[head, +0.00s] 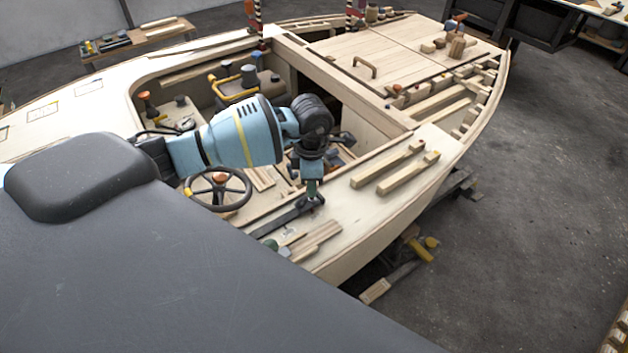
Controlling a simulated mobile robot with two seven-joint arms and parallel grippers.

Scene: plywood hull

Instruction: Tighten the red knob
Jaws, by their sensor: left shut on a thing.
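My left gripper (312,199) points down at the near side deck of the plywood hull. It is shut at the far end of a dark flat bar (280,217) lying along the deck edge; its fingers hide exactly what is between them. No knob shows clearly at the fingertips. An orange-red knob (146,97) stands on a dark stem at the left of the cockpit. Another orange-red cap (220,177) is at the hub of the black steering wheel (236,199). The left gripper is to the right of both and apart from them. My right gripper is not in view.
Wooden strips (316,240) and two wooden bars (402,166) lie on the near deck. A yellow-handled box (238,84) is in the cockpit. A hatch with a handle (365,67) covers the right part. The grey floor (530,220) at right is mostly clear.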

